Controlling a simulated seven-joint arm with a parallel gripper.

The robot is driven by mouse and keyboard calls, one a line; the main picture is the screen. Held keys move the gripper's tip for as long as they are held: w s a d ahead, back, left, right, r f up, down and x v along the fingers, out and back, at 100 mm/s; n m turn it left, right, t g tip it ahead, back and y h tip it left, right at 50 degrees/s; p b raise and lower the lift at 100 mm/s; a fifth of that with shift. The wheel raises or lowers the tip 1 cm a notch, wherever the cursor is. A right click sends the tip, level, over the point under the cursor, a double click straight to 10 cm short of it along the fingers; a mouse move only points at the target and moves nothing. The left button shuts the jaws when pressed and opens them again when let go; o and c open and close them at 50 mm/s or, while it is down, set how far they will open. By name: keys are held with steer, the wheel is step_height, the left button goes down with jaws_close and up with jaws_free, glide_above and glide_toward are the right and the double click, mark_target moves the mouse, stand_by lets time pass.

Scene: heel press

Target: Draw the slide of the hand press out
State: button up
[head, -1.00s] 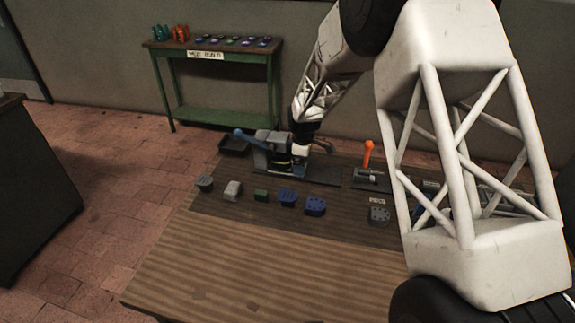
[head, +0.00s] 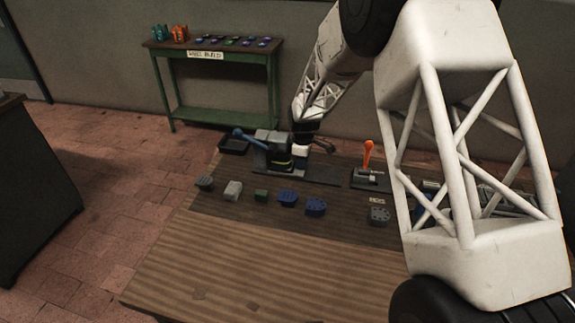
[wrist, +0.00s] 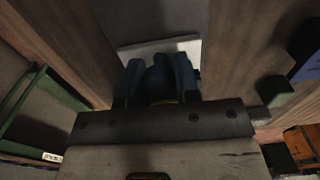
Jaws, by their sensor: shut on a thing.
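The hand press (head: 268,141) stands at the back left of the work table, grey with a blue lever (head: 249,137) sticking out to the left. My gripper (head: 287,163) is low at its right side, by the press's base plate (head: 320,176). In the wrist view my gripper (wrist: 160,78) shows dark blue fingers close together, shut on the slide of the press. The slide itself is mostly hidden by the fingers and the hand. A pale plate lies just beyond the fingertips in that view.
Several small blocks, including a green block (head: 261,195) and a blue block (head: 288,197), lie in a row before the press. A black tray (head: 233,147) sits behind it at left. An orange-handled device (head: 367,158) stands at right. The table's front is clear.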

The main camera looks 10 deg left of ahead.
steer(key=shift+d, duration=0.1)
stand_by(0.3)
steer(key=shift+d, duration=6.3)
steer(key=o, duration=1.5)
steer(key=shift+o, duration=0.2)
steer(key=shift+r, duration=0.1)
steer(key=shift+r, duration=1.65)
steer(key=shift+r, duration=0.15)
steer(key=shift+r, duration=0.85)
steer(key=shift+r, duration=0.15)
